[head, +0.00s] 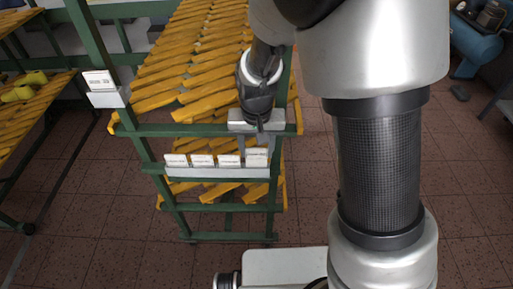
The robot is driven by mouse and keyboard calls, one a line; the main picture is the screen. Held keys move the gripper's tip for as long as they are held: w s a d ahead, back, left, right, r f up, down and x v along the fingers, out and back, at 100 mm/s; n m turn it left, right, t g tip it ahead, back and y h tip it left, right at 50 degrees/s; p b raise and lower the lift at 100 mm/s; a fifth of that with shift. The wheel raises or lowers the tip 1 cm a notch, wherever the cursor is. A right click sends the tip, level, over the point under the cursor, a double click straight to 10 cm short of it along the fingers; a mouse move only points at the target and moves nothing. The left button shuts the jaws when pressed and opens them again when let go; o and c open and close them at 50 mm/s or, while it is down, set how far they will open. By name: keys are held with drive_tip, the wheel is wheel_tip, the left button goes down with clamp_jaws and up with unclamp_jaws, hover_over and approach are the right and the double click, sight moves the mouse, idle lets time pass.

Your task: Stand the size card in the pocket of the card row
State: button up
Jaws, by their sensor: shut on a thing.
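The card row (215,173) is a pale grey strip on the green frame of a rack, in the middle of the head view. Several white cards, such as the leftmost one (176,160), stand in it. My gripper (256,148) points down over the row's right end, shut on the white size card (257,158). This card is upright and sits slightly higher than its neighbours. Its lower edge meets the strip in the picture; I cannot tell whether it is inside the pocket. The gripper hides the card's top.
The green rack holds yellow slatted shelves (205,45) behind the row. Another card holder (107,98) with a white card is on the left post. A second rack with yellow-green lasts (22,91) stands at left. Blue machinery (470,43) is at upper right. The tiled floor (95,200) is open at front left.

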drive_tip(key=shift+f, duration=0.15)
drive_tip(key=shift+f+b, duration=0.5)
drive_tip(key=shift+f, duration=0.2)
idle(0.3)
drive_tip(key=shift+f+b, duration=0.45)
drive_tip(key=o, duration=1.4)
drive_tip(key=shift+o, duration=0.2)
drive_tip(key=shift+a, duration=0.1)
drive_tip(key=shift+a, duration=0.15)
drive_tip(key=shift+c, duration=0.6)
drive_tip(key=shift+r, duration=0.2)
